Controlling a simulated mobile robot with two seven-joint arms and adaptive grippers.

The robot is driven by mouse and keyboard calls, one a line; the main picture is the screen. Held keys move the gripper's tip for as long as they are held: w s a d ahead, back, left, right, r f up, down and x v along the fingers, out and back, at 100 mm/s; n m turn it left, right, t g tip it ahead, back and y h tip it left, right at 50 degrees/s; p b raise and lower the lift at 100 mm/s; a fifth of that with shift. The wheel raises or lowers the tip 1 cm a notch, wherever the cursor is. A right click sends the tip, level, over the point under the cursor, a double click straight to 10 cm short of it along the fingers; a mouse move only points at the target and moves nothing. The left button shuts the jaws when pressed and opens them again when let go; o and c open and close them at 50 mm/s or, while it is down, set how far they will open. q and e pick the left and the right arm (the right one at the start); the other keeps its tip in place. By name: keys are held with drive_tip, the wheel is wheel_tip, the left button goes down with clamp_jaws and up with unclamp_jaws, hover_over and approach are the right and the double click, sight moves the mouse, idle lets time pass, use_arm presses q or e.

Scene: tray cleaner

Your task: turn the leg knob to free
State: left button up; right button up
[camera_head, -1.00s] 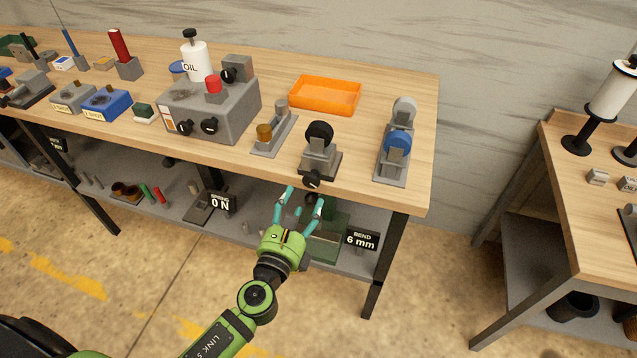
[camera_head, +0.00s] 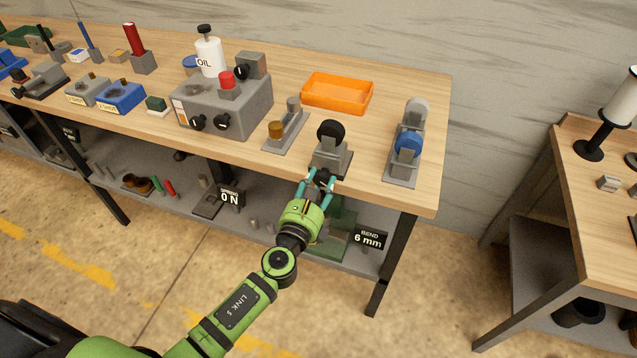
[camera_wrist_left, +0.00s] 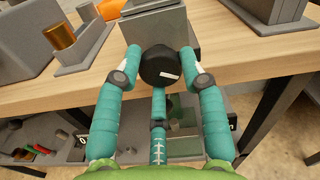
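The leg knob is a round black knob (camera_wrist_left: 160,64) with a white mark on its face. The mark lies near the lower right of the face and runs nearly level in the left wrist view. The knob sits on the front of a grey block (camera_wrist_left: 152,27) at the table's front edge. In the head view this grey fixture (camera_head: 329,160) carries another black round knob (camera_head: 331,133) on top. My left gripper (camera_head: 321,178) has its teal fingers around the leg knob, with fingertips (camera_wrist_left: 161,52) against its left and right sides and a third finger below. My right gripper is not in view.
A grey stand with a blue round part (camera_head: 407,146) is to the right. A grey holder with a brass cylinder (camera_head: 276,130) is to the left. An orange tray (camera_head: 337,108) lies behind.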

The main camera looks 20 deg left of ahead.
use_arm(q)
drive_tip(key=shift+r+n, duration=0.15)
drive_tip(key=shift+n, duration=0.15)
drive_tip(key=shift+w+a+n+b, duration=0.1)
drive_tip(key=shift+n+b, duration=0.45)
drive_tip(key=shift+n, duration=0.35)
drive_tip(key=n+b, duration=0.1)
drive_tip(key=n, duration=0.2)
drive_tip(key=shift+r+n, duration=0.1)
drive_tip(key=shift+n, duration=0.2)
drive_tip(key=n+b, duration=0.1)
drive_tip(key=n, duration=0.2)
drive_tip(key=shift+a+n, duration=0.1)
drive_tip(key=shift+n, duration=0.2)
drive_tip(key=n, duration=0.2)
drive_tip(key=shift+n, duration=0.4)
drive_tip(key=n, duration=0.8)
drive_tip(key=shift+n, duration=1.8)
drive_tip(key=shift+p, duration=0.3)
